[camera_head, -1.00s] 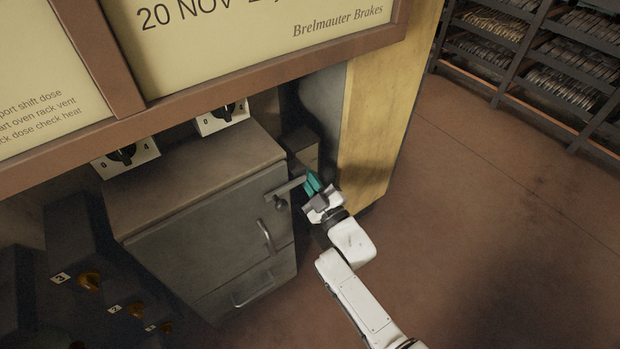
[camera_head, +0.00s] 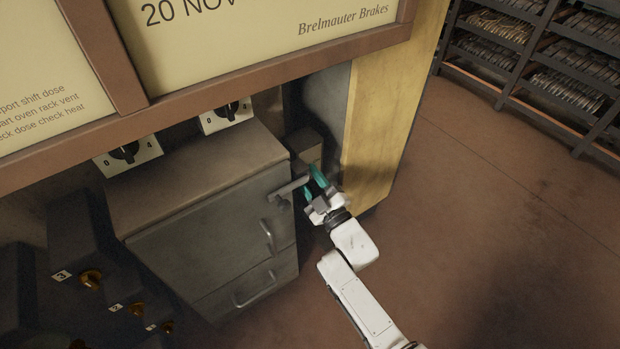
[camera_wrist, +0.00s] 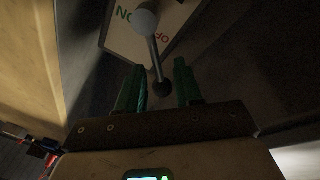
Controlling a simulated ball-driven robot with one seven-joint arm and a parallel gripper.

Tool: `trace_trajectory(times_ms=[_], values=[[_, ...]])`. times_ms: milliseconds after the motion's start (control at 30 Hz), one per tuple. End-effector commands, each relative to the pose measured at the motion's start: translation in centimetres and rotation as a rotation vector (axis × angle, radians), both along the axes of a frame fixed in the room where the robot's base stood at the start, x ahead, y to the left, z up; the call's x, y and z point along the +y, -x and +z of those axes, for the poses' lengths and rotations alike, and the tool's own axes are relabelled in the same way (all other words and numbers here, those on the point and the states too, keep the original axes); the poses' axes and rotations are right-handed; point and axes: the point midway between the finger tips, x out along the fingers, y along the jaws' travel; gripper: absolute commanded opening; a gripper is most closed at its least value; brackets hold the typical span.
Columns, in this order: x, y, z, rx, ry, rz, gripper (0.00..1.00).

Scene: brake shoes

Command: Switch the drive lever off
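In the wrist view the drive lever (camera_wrist: 153,52) is a thin grey rod with a pale round hub at its top and a dark ball knob (camera_wrist: 161,88) at its lower end. It is mounted on a pale plate (camera_wrist: 180,17) with green and red lettering, seen upside down; the green reads ON. My gripper (camera_wrist: 159,68) has its two green fingers spread, and the knob appears between them, with a gap to each. Depth is unclear. In the head view my gripper (camera_head: 314,187) is beside the grey cabinet's right edge; the lever is not clearly visible there.
The grey cabinet (camera_head: 200,232) has a door and a drawer with bar handles. A dark box (camera_head: 303,143) stands behind my gripper, by a yellow panel (camera_head: 372,140). Two dials (camera_head: 124,153) are above the cabinet. Open floor lies to the right.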

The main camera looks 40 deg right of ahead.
Motion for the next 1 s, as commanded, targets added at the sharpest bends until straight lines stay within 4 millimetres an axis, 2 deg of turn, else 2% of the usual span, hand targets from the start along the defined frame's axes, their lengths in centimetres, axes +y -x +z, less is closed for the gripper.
trace_trajectory(times_ms=[167, 267, 700, 833, 1000], values=[[0.0, 0.2, 0.0, 0.000, -0.001, 0.000, 0.35], [0.0, 0.9, -0.2, 0.001, -0.001, 0.000, 0.35], [0.3, 8.5, -2.1, 0.002, 0.000, -0.001, 0.35], [0.4, 9.8, -2.5, 0.001, 0.000, -0.001, 0.35], [0.4, 10.5, -2.7, 0.001, 0.000, -0.001, 0.35]])
